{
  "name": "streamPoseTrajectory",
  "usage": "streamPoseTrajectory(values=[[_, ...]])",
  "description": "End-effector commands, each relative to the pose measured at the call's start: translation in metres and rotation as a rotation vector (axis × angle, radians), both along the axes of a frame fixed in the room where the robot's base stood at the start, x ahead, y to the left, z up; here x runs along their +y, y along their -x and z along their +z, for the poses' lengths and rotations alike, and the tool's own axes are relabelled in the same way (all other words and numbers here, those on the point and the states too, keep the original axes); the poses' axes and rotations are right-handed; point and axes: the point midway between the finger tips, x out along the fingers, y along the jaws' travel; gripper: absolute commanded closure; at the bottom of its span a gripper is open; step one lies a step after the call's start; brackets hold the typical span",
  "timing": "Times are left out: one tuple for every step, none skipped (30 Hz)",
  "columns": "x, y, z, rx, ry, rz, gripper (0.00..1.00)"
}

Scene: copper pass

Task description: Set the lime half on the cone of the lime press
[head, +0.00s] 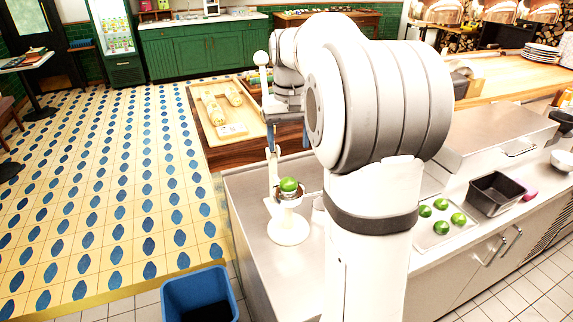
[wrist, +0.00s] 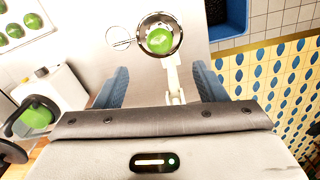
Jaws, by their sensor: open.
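The white lime press (head: 288,228) stands upright on the steel counter at the left of my arm. A green lime half (head: 288,184) sits at the top of its metal cup, rounded green side up, apparently on the cone, which is hidden under it. In the wrist view the lime half (wrist: 159,40) lies within the shiny cup rim (wrist: 146,22). My gripper (wrist: 160,72) is open and empty, its two blue fingers apart. The white press arm (wrist: 173,82) shows between them, and the lime half is beyond the fingertips. Contact with the press arm cannot be told.
Several limes (head: 441,227) lie on a pale tray right of my arm, beside a dark bin (head: 495,193). A wooden tray (head: 205,125) with loaves is behind the press. A blue bin (head: 200,295) stands on the floor at front left.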

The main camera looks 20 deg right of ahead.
Motion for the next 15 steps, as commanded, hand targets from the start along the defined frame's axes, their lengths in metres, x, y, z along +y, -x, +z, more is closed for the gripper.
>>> streamPoseTrajectory(values=[[0.003,0.005,0.003,-0.007,0.001,0.005,0.35],[0.007,0.009,0.004,-0.012,0.002,0.008,0.35],[0.012,0.016,0.005,-0.021,0.005,0.016,0.35],[0.017,0.024,0.005,-0.030,0.007,0.023,0.35],[0.023,0.032,0.005,-0.041,0.009,0.031,0.35],[0.031,0.046,0.003,-0.058,0.012,0.043,0.35],[0.038,0.057,0.002,-0.072,0.014,0.053,0.35],[0.045,0.069,0.000,-0.086,0.017,0.064,0.35],[0.053,0.085,-0.004,-0.105,0.020,0.077,0.35],[0.060,0.097,-0.007,-0.122,0.022,0.089,0.35],[0.065,0.109,-0.011,-0.137,0.024,0.099,0.35],[0.072,0.126,-0.017,-0.156,0.025,0.113,0.35],[0.077,0.138,-0.022,-0.171,0.027,0.123,0.35],[0.082,0.149,-0.027,-0.185,0.028,0.132,0.35],[0.087,0.163,-0.035,-0.202,0.030,0.145,0.35]])
